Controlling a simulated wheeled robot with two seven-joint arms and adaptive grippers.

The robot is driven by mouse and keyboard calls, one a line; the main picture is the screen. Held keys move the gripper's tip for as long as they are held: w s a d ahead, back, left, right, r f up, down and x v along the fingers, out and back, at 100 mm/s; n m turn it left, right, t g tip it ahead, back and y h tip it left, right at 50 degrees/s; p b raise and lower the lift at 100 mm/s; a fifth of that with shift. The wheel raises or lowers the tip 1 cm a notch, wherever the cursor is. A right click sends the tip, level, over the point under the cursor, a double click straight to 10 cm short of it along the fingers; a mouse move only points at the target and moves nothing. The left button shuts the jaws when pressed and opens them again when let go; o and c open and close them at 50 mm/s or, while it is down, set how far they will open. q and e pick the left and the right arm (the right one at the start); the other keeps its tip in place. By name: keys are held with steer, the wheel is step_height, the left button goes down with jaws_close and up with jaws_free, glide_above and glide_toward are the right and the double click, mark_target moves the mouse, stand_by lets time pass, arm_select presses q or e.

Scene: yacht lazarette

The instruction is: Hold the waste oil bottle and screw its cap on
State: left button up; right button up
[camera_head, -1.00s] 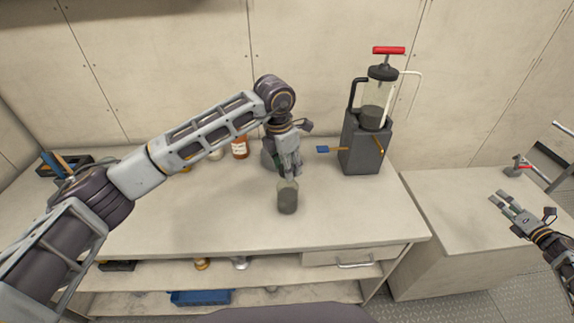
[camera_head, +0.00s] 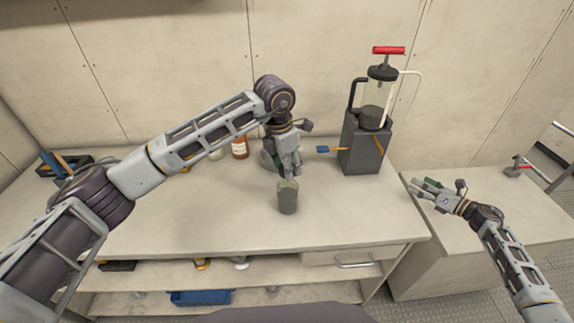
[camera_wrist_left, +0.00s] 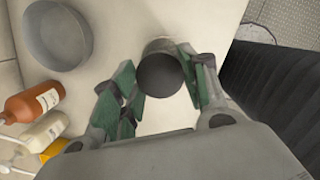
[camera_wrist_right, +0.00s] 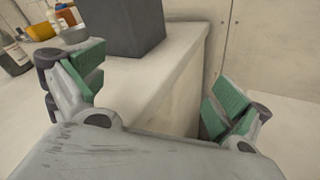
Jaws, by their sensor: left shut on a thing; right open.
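A dark grey-green cylinder (camera_head: 288,198), probably the waste oil bottle, stands upright near the middle of the workbench. My right gripper (camera_head: 418,186) is open and empty by the bench's right end, apart from the cylinder. Its spread fingers also show in the right wrist view (camera_wrist_right: 165,95). I cannot make out a cap in any view.
A grey bowl (camera_wrist_left: 57,36) and an amber bottle (camera_head: 240,148) stand behind the cylinder. The bench front and right side are mostly clear.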

mark_target(291, 201)
steer(key=a+r+n+g+y, duration=0.1)
steer(key=a+n, duration=0.1)
steer(key=a, duration=0.4)
steer(key=a+r+n+g+y, duration=0.1)
steer(key=a+n+y, duration=0.1)
steer(key=a, duration=0.5)
steer(key=w+a+r+n+g+y, duration=0.1)
steer(key=a+r+n, duration=0.1)
steer(key=a, duration=0.5)
steer(key=shift+n+g+y, duration=0.3)
steer(key=shift+n+g, duration=0.1)
steer(key=shift+n, duration=0.1)
steer(key=a+n, duration=0.1)
steer(key=a, duration=0.1)
steer(key=s+a+g, duration=0.1)
steer(key=a, duration=0.1)
steer(key=s+a+n+g, duration=0.1)
steer(key=a, duration=0.2)
steer(key=shift+n+y, duration=0.3)
steer(key=shift+y, duration=0.1)
steer(key=s+a+n+g, duration=0.1)
steer(key=s+a, duration=0.1)
steer(key=a, duration=0.1)
steer(key=s+a+f+n+g, duration=0.1)
steer(key=a, duration=0.3)
steer(key=s+a+n+g, duration=0.2)
steer(key=a, duration=0.1)
steer(key=shift+s+a+f, duration=0.25)
steer(key=shift+s+a, duration=0.05)
steer(key=shift+a, duration=0.05)
